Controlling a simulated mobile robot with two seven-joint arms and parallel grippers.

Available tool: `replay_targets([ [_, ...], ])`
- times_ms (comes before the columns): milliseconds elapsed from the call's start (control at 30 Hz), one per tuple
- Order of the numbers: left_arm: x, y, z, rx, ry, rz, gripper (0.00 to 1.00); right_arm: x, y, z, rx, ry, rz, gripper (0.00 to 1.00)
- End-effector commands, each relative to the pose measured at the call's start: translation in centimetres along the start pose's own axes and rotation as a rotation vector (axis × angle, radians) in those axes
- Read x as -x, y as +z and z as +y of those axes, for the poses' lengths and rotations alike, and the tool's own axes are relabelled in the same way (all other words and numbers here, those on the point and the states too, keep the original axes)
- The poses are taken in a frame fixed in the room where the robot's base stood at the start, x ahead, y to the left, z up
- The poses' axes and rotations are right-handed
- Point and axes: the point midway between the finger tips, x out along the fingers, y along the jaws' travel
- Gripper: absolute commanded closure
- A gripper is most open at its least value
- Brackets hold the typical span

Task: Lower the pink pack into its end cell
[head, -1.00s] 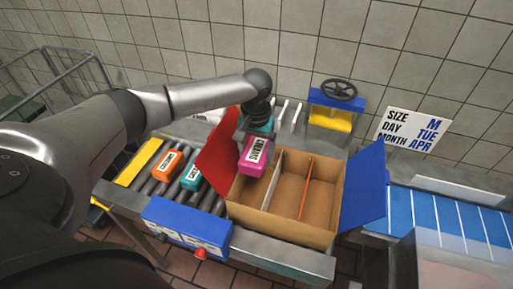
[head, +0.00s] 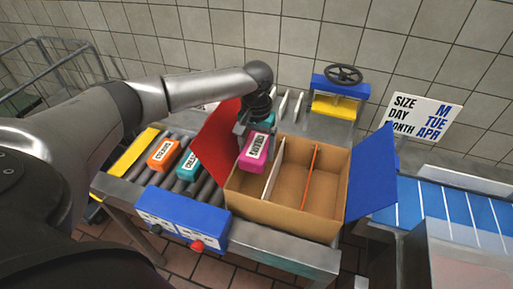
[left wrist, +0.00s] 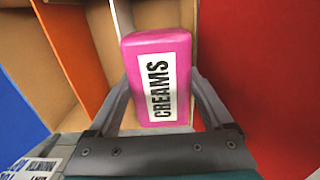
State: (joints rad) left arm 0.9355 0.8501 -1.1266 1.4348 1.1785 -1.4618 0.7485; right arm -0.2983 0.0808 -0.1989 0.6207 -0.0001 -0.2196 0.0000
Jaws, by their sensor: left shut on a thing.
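The pink pack (head: 256,150), with a white CREAMS label, is in my left gripper (head: 256,134) above the left end cell of the cardboard box (head: 278,216). The pack (left wrist: 158,75) fills much of the left wrist view, between the two fingers of the gripper (left wrist: 160,105). In the head view its lower part sits at the opening, between the red flap (head: 216,141) and the white divider (head: 274,168). How deep it sits is hard to tell. An orange divider (head: 312,175) stands farther right. My right gripper is not in view.
An orange pack (head: 163,155) and a teal pack (head: 189,166) lie on the rollers to the left. A blue flap (head: 372,175) stands open on the right. The middle and right cells look empty. A blue-and-yellow press with a handwheel (head: 343,74) stands behind.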

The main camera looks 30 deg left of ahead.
Motion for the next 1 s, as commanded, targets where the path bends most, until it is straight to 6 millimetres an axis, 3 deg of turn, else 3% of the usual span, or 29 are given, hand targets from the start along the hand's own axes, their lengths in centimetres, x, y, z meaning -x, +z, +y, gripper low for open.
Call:
replay_targets([
  [200, 0.0, 0.0, 0.0, 0.0, 0.0, 0.001, 0.74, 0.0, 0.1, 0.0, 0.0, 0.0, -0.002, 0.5],
  [233, 0.0, 0.0, 0.0, 0.0, 0.0, 0.001, 0.13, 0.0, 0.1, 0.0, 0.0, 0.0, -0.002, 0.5],
  [333, 0.0, 0.0, 0.0, 0.0, 0.0, 0.001, 0.02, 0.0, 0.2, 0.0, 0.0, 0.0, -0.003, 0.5],
  [667, 0.4, 0.0, 0.0, 0.0, 0.0, 0.001, 0.0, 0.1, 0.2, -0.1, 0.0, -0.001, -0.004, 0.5],
  [867, 3.5, -0.1, 0.0, 0.0, 0.001, 0.005, 0.0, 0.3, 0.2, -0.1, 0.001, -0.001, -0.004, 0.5],
  [1000, 7.0, -0.1, 0.0, -0.001, 0.002, 0.006, 0.0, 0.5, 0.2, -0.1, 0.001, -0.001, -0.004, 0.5],
])
